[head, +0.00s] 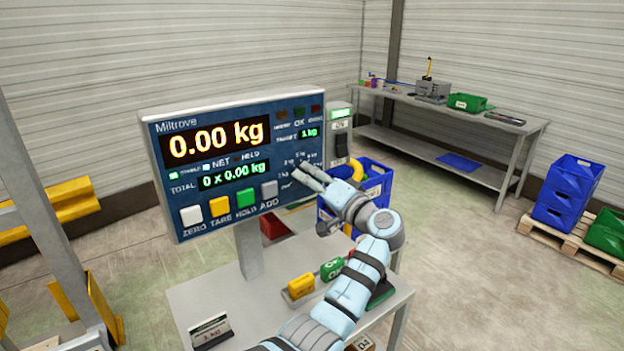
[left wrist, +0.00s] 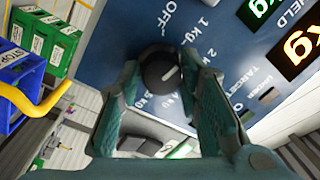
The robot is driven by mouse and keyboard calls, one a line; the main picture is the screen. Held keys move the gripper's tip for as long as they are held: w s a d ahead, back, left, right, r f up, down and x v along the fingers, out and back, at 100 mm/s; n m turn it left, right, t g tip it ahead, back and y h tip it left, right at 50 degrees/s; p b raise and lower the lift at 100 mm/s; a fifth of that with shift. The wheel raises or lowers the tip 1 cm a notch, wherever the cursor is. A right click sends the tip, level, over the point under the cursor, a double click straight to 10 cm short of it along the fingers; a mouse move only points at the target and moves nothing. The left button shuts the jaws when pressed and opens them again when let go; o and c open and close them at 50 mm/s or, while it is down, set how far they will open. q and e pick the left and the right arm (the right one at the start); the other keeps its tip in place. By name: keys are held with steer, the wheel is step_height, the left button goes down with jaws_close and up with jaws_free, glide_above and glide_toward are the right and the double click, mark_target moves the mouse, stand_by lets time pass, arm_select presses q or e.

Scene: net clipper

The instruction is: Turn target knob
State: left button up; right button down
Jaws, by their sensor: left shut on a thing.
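The blue scale panel (head: 236,160) reads 0.00 kg in orange and shows "1 kg" in green beside TARGET. The target knob (left wrist: 158,72) is round and black with a white pointer line. Printed labels, OFF and several kg values, surround it. The pointer slants up and right in the left wrist view; which label it meets is unclear. My left gripper (head: 306,173) is at the panel's lower right, its fingers on both sides of the knob, shut on it. In the head view the fingers hide the knob. My right gripper is not in view.
Four square buttons (head: 245,197) line the panel's lower edge. The panel stands on a post (head: 248,250) above a grey table (head: 205,300) with yellow and green blocks. A blue crate (head: 372,187) is just behind my gripper. A workbench (head: 460,117) stands at the back right.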

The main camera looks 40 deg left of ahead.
arm_select(q)
steer(key=shift+r, duration=0.3)
steer(key=o, duration=1.1)
steer(key=shift+s+a+f, duration=0.1)
steer(key=shift+a, duration=0.1)
steer(key=shift+f, duration=0.1)
steer(key=v, duration=1.2)
steer(key=shift+d, duration=0.1)
